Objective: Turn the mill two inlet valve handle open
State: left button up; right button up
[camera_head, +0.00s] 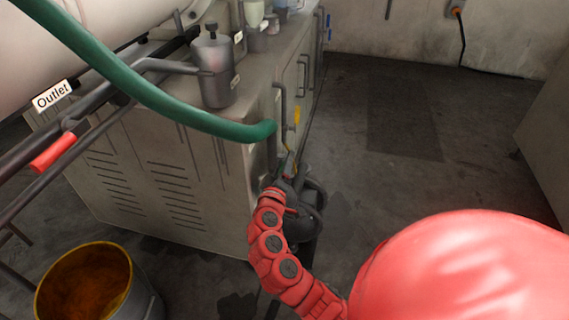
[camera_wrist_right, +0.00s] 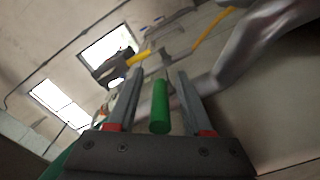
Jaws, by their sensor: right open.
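My right gripper (camera_head: 289,172), at the end of a red arm, is beside the grey cabinet's right end, below the end of a green hose (camera_head: 205,119). In the right wrist view its two fingers (camera_wrist_right: 158,80) are apart. A green cylindrical handle (camera_wrist_right: 160,106) shows between them; I cannot tell whether either finger touches it. No label shows that it is the mill two inlet valve handle. A yellow handle (camera_head: 297,115) stands just above the gripper in the head view. A red handle (camera_head: 53,152) is on the pipe under an "Outlet" label (camera_head: 52,95). My left gripper is out of view.
The grey cabinet (camera_head: 170,185) carries a metal pot (camera_head: 215,75) and other containers. A bucket with orange-brown contents (camera_head: 88,285) stands on the floor at lower left. Pale pipework (camera_wrist_right: 255,45) passes close to the fingers in the wrist view. The floor (camera_head: 400,130) at right is clear.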

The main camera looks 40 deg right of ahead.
grip_shut()
